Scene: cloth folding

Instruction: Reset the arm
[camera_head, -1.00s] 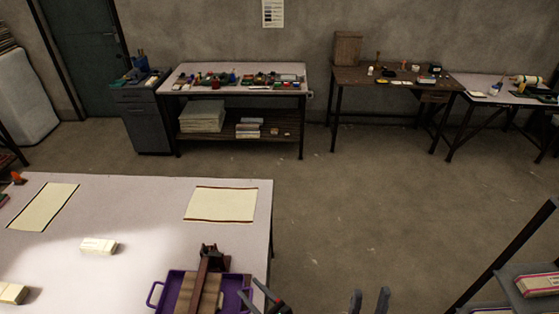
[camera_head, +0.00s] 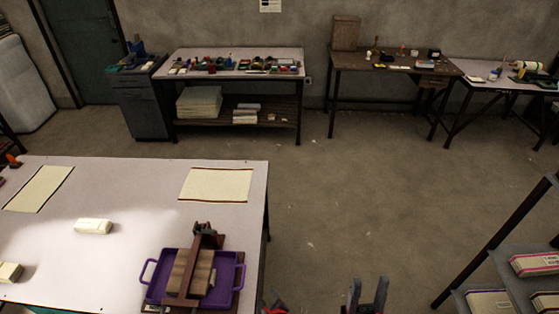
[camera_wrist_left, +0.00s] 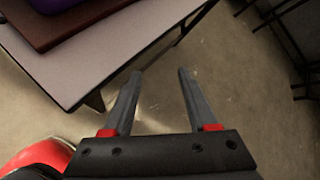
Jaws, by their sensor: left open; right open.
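My left gripper (camera_wrist_left: 158,75) is open and empty in the left wrist view, over bare floor beside the table's edge. In the head view only a small part of it (camera_head: 272,303) shows at the bottom edge. My right gripper (camera_head: 368,292) is at the bottom of the head view, right of the table. Its two fingers stand apart with nothing between them, and the rest of the arm is out of view.
The white table (camera_head: 120,250) holds two flat cream cloths (camera_head: 216,185), a purple tray (camera_head: 151,293) with a brown press-like object (camera_head: 190,272), and pale blocks (camera_head: 93,227). A shelf rack (camera_head: 515,285) stands at lower right. Open floor (camera_head: 380,200) lies between.

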